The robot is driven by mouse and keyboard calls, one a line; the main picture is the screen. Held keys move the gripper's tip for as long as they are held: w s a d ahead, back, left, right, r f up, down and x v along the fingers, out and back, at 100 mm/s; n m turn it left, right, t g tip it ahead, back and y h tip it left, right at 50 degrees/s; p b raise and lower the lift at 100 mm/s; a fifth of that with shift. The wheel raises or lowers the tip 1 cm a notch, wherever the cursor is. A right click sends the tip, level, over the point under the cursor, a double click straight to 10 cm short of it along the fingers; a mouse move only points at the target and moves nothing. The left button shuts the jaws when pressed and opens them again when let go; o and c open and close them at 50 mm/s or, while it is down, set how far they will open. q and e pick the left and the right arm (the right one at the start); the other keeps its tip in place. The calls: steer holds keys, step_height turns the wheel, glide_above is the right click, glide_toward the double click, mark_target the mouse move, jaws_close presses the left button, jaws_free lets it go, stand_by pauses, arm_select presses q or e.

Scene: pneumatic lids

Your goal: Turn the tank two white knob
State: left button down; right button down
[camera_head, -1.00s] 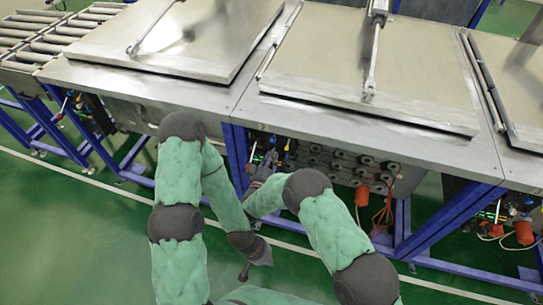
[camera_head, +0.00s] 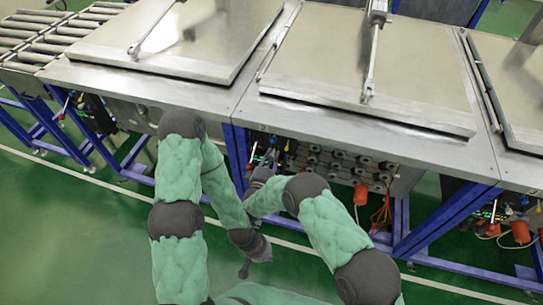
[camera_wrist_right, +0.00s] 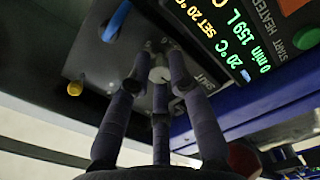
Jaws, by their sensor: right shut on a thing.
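A white knob (camera_wrist_right: 159,75) shows in the right wrist view, on a grey panel beside a lit display. My right gripper (camera_wrist_right: 158,72) has its dark fingers closed around the knob. In the head view my right gripper (camera_head: 267,164) is at the front of the middle tank (camera_head: 340,115), under its table edge; the knob is too small to make out there. My left gripper (camera_head: 246,268) hangs low over the green floor, apart from the tanks; its fingers are too small to judge.
The display (camera_wrist_right: 225,30) shows temperature and volume readings. A yellow knob (camera_wrist_right: 75,89) and a blue handle (camera_wrist_right: 117,20) are on the left of the wrist view. Blue table legs (camera_head: 237,155) and an orange plug (camera_head: 361,194) are near the right arm. Green floor in front is clear.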

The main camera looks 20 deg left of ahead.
steer(key=shift+n, duration=1)
steer(key=c, duration=1.1)
jaws_free()
steer(key=shift+c, duration=0.2)
